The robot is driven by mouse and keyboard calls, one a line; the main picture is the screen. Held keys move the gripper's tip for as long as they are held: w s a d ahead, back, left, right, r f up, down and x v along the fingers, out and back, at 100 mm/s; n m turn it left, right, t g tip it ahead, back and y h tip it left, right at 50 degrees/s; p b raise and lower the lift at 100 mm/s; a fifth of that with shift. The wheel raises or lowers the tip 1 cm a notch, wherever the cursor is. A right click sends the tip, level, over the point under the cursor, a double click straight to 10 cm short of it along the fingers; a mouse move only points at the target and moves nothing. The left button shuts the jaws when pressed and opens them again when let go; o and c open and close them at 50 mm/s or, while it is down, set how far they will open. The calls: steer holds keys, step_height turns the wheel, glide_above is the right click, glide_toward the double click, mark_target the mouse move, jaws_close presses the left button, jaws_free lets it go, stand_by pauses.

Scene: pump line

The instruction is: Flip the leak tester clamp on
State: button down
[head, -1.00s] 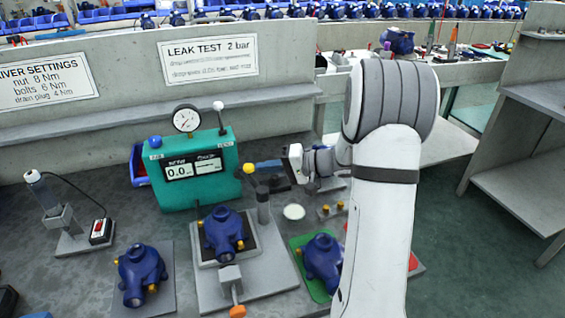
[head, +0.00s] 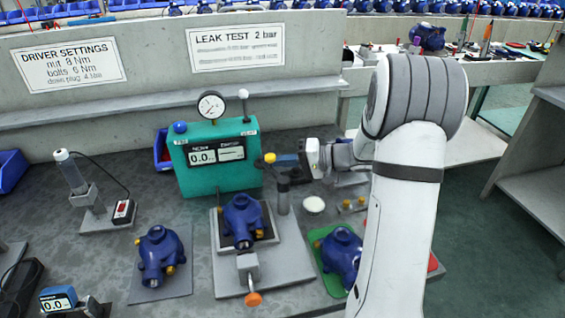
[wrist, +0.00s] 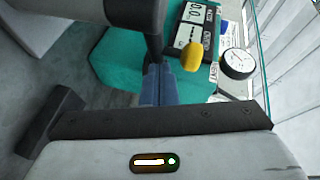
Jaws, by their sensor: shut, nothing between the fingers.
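The leak tester (head: 216,172) is a teal box with a dial gauge and a small display, mid-bench in the head view and behind my fingers in the wrist view (wrist: 112,62). A dark clamp post (head: 283,197) stands at its right front. A yellow knob (head: 269,158) shows beside the post's top; it also shows in the wrist view (wrist: 191,57). My gripper (head: 283,158) is shut and empty, pointing left, its bluish fingertips (wrist: 157,85) close beside the knob. Contact cannot be told. A blue pump (head: 243,220) sits in the grey fixture (head: 222,280) in front of the tester.
An orange-tipped handle (head: 254,298) juts from the fixture's front. Blue pumps stand left (head: 160,255) and on a green pad (head: 340,258) at right, partly behind my arm. A white round dish (head: 314,204) lies near the post. A driver stand (head: 88,195) is at left.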

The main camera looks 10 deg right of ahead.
mark_target(268, 166)
steer(key=shift+a+f, duration=0.1)
steer(key=shift+a, duration=0.05)
steer(key=a+n+g+b, duration=0.1)
steer(key=a+n+g+y+b, duration=0.1)
steer(key=g, duration=0.1)
steer(key=a+n+g+b, duration=0.1)
steer(key=g, duration=0.1)
steer(key=shift+s+a+n+b, duration=0.25)
steer(key=shift+a+n+b, duration=0.05)
steer(key=shift+n, duration=0.1)
steer(key=shift+s+a+n+g+b, duration=0.15)
steer(key=shift+a+n+g+b, duration=0.15)
steer(key=shift+a+n+g, duration=0.35)
steer(key=shift+s+a+g+b, duration=0.25)
steer(key=shift+s+a+b, duration=0.7)
steer(key=shift+s, duration=0.4)
steer(key=shift+s+a+n+g, duration=0.2)
steer(key=shift+n+g, duration=0.35)
steer(key=shift+g, duration=0.15)
steer(key=shift+s+g, duration=0.15)
steer(key=shift+g, duration=0.15)
